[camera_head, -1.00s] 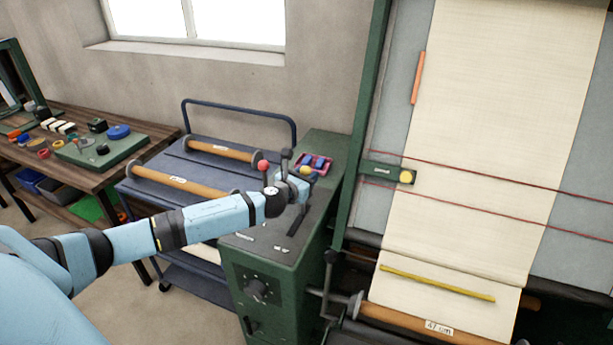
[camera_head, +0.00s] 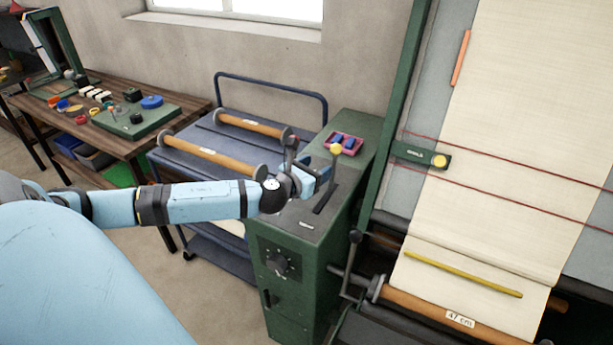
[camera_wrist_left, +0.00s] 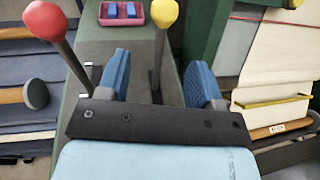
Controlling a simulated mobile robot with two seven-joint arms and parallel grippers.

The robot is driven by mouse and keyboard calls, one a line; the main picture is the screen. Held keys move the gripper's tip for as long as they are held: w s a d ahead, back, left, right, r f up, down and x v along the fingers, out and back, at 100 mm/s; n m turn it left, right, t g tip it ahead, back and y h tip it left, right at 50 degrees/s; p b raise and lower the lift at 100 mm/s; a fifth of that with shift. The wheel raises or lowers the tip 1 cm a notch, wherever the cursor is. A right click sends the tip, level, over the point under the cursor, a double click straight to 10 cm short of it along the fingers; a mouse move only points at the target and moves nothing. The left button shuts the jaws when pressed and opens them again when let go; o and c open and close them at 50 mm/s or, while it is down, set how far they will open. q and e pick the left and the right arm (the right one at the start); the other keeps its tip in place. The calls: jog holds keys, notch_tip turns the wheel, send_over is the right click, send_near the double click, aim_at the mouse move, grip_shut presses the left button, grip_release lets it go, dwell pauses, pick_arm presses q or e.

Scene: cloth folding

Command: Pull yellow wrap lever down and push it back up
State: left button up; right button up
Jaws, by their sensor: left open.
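The yellow lever (camera_head: 336,149) stands up from a slot in the top of the green machine cabinet (camera_head: 345,225), its yellow ball on a thin shaft. My left gripper (camera_head: 318,180) is open just below the ball, beside the shaft in the head view. In the left wrist view the yellow ball (camera_wrist_left: 164,13) shows above the open blue fingers (camera_wrist_left: 162,75), and the shaft runs down between them in the picture. I cannot tell whether they touch it. A red lever (camera_wrist_left: 45,20) stands left of the fingers. My right gripper is out of view.
A pink tray with blue pieces (camera_head: 346,143) sits at the back of the cabinet top. The loom with cream cloth (camera_head: 520,130) stands to the right. A blue cart with wooden rollers (camera_head: 225,150) and a workbench (camera_head: 110,140) are to the left.

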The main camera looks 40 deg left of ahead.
pick_arm(q)
jog(key=shift+s+d+r, duration=0.1)
jog(key=shift+s+r, duration=0.05)
jog(key=shift+s, duration=0.8)
jog(key=shift+s+d+r, duration=0.1)
jog(key=shift+s, duration=0.85)
